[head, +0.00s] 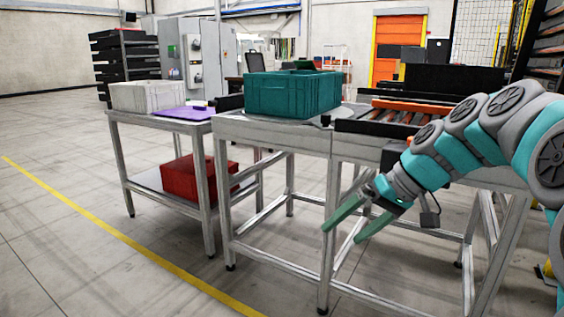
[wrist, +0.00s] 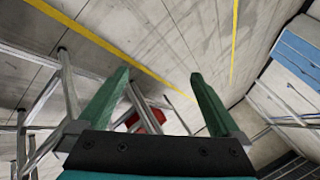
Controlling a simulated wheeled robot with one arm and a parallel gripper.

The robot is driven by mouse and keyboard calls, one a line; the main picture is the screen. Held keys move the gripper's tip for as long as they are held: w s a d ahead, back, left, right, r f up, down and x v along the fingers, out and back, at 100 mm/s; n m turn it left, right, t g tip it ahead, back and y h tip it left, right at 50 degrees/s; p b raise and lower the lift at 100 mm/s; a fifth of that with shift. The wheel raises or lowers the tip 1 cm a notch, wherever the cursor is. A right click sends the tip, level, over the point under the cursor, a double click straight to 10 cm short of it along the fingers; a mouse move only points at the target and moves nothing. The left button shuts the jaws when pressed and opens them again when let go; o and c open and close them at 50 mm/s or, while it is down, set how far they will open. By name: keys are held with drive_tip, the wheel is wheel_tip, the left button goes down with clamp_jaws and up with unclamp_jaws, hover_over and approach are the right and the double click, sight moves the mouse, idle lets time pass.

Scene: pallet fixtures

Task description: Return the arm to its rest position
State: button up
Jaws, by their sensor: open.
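My gripper (head: 343,232) is open and empty at the end of my teal and grey arm in the head view. Its two green fingers point down and to the left, in front of the legs of the metal workbench and below its top. In the wrist view my gripper (wrist: 155,92) shows both fingers spread apart with nothing between them but floor, a bench leg and a bit of red behind. The arm reaches in from the right edge of the head view.
A teal crate (head: 292,95) stands on the workbench (head: 270,133), beside a roller conveyor (head: 412,113). A side table (head: 160,124) holds a white crate (head: 147,96) and a purple item (head: 184,113). A red crate (head: 199,177) sits on its lower shelf. The floor at left is clear.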

drive_tip(key=s+a+f+m+g+h, duration=0.1)
drive_tip(key=s+a+f+h, duration=0.1)
drive_tip(key=s+f, duration=0.4)
drive_tip(key=s+a+f+g+h, duration=0.15)
drive_tip(key=s+f, duration=0.25)
drive_tip(key=s, duration=0.5)
drive_tip(key=s+d+f+m+h, duration=0.1)
drive_tip(key=s+d+f+h, duration=0.1)
drive_tip(key=s+f, duration=0.2)
drive_tip(key=s+d+f+g+h, duration=0.1)
drive_tip(key=s+f, duration=0.4)
drive_tip(key=s, duration=0.5)
drive_tip(key=shift+s+d+m+h, duration=0.4)
drive_tip(key=shift+d+h, duration=0.05)
drive_tip(key=shift+d, duration=0.7)
drive_tip(key=shift+f+g, duration=0.1)
drive_tip(key=shift+g, duration=0.15)
